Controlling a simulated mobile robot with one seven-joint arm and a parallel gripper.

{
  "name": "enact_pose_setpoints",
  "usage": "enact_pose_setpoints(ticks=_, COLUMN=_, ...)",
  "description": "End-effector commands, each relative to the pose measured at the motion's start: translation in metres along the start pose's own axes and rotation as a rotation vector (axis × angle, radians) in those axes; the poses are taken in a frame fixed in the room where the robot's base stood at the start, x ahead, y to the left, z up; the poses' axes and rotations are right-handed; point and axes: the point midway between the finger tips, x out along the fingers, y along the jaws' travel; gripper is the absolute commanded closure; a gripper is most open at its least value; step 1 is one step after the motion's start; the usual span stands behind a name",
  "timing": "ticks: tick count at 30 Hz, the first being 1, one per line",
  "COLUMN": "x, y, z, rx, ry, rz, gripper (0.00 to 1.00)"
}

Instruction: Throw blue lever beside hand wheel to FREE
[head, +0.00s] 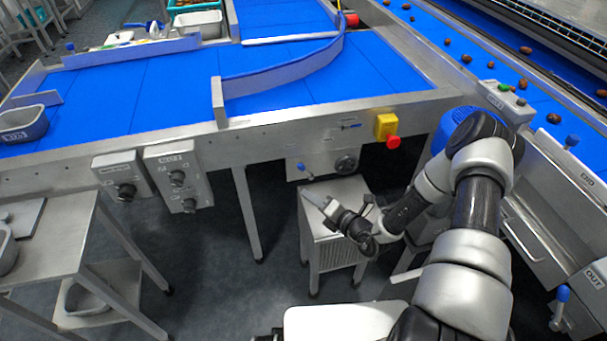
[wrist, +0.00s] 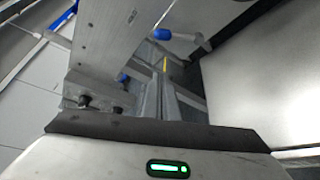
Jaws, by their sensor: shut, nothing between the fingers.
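In the head view the blue-knobbed lever (head: 302,168) is small, on the steel panel under the belt's front edge. It stands just left of the round hand wheel (head: 346,163). My gripper (head: 320,203) is below the lever in the picture, in front of a small steel cabinet, apart from the lever. Its fingers look closed, with nothing held. In the wrist view a blue knob on a pale rod (wrist: 162,34) shows at the top; it looks like a lever, but I cannot tell which. My gripper (wrist: 160,128) fills the bottom there. Any FREE marking is too small to read.
A yellow box with a red button (head: 386,127) is right of the panel. Switch boxes (head: 177,178) hang at left. The steel cabinet (head: 330,225) stands below the panel. Other blue-knobbed levers stand at right, one near OUT (head: 562,294). Open floor lies left of the cabinet.

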Motion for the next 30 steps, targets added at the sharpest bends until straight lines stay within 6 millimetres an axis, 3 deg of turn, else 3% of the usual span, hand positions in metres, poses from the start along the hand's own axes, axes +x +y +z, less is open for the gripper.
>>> enact_pose_setpoints(ticks=11, x=0.005, y=0.001, z=0.000, rx=-0.004, ry=0.002, rz=0.003, gripper=1.00)
enact_pose_setpoints(ticks=17, x=0.035, y=0.001, z=-0.001, rx=-0.006, ry=0.003, rz=0.005, gripper=1.00)
enact_pose_setpoints(ticks=26, x=0.100, y=0.001, z=-0.002, rx=-0.006, ry=0.003, rz=0.005, gripper=1.00)
enact_pose_setpoints(ticks=30, x=0.094, y=0.002, z=0.021, rx=-0.007, ry=-0.001, rz=0.001, gripper=1.00)
